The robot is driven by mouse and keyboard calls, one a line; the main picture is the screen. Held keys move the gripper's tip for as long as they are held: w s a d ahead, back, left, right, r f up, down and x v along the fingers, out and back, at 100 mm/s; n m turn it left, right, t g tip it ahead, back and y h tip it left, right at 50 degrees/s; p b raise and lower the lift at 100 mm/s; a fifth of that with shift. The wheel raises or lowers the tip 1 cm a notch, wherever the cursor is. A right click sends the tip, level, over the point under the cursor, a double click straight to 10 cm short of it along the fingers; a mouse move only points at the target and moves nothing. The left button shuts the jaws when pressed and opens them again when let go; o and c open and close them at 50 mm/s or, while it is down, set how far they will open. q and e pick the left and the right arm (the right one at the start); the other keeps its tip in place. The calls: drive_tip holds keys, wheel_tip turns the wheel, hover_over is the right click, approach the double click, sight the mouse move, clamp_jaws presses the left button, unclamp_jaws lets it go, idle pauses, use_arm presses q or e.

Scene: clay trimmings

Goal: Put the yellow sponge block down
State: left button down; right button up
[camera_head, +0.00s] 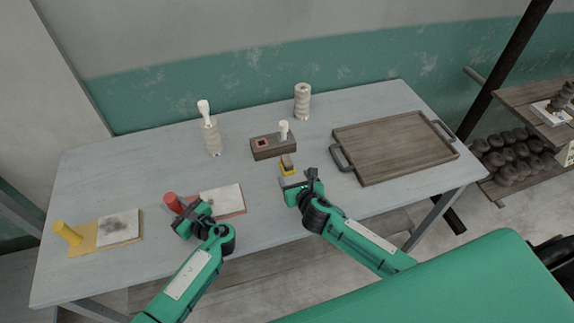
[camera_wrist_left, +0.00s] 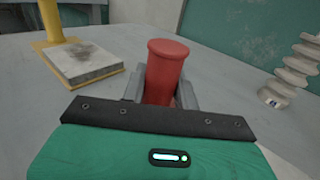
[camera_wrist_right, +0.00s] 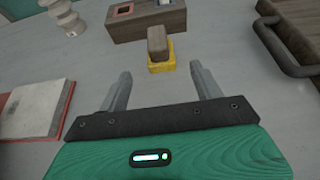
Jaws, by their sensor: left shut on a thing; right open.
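The yellow sponge block (camera_head: 288,170) has a brown grip on top and stands upright on the grey table, before the wooden holder. The right wrist view shows its yellow base (camera_wrist_right: 162,65) and brown grip (camera_wrist_right: 159,40). My right gripper (camera_head: 296,181) is open just on the near side of it. Its two fingers (camera_wrist_right: 161,75) are apart and empty, with the block beyond their tips. My left gripper (camera_head: 186,212) is shut on the red handle (camera_wrist_left: 167,65) of the red board with a pale slab (camera_head: 222,199). The handle's lower part is hidden in the left wrist view.
The wooden holder (camera_head: 262,153) with a pale-topped peg stands just behind the block. A handled tray (camera_head: 372,175) is to the right. Two ribbed clay stacks (camera_head: 213,140) (camera_head: 303,103) stand at the back. A yellow-handled board (camera_head: 88,246) lies at the left.

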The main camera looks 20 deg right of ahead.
sight(287, 165)
drive_tip(key=x, duration=0.9)
drive_tip(key=shift+w+r, duration=0.1)
drive_tip(key=shift+r, duration=0.05)
drive_tip(key=c, duration=1.2)
drive_tip(key=shift+o, duration=0.2)
drive_tip(key=shift+r, duration=5.15)
